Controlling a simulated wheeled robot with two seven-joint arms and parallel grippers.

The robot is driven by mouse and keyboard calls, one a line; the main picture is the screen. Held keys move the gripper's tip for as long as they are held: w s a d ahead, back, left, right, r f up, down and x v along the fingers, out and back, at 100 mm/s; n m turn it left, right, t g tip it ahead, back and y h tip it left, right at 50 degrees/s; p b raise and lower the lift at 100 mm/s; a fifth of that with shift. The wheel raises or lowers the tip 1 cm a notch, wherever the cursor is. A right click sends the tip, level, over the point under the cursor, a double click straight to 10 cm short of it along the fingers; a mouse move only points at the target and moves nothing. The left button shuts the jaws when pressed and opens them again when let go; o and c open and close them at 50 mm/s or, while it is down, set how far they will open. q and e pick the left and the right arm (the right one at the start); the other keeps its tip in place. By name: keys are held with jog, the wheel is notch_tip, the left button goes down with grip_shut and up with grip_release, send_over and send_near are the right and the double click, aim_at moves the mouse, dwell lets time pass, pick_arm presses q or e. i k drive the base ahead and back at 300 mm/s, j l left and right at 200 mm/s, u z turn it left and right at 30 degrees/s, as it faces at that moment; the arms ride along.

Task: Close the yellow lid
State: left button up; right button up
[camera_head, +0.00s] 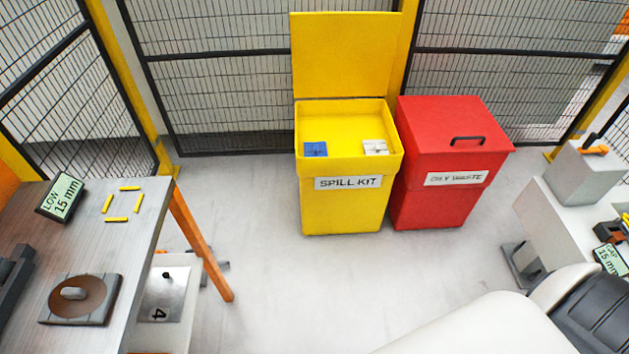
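The yellow lid (342,54) stands upright and open at the back of the yellow bin (342,207) labelled SPILL KIT. The open top of the bin shows a blue item (315,149) on the left and a white item (375,147) on the right. The bin stands on the floor against the mesh fence. Neither of my grippers shows in the head view. Part of my own white and dark body or arm shows at the lower right, well away from the lid.
A red bin (440,205) with a shut, handled lid stands right beside the yellow bin. A grey table (140,225) with an orange leg is at the left. A white bench (560,215) is at the right. The floor (275,290) before the bins is clear.

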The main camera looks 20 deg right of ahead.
aim_at(352, 54)
jog(key=i+l+u, duration=0.1)
jog(key=l, duration=0.25)
jog(key=i+l, duration=0.3)
jog(key=i+l+u, duration=0.15)
jog(key=l, duration=0.25)
jog(key=i+l, duration=0.25)
jog(key=l, duration=0.15)
jog(key=u, duration=0.05)
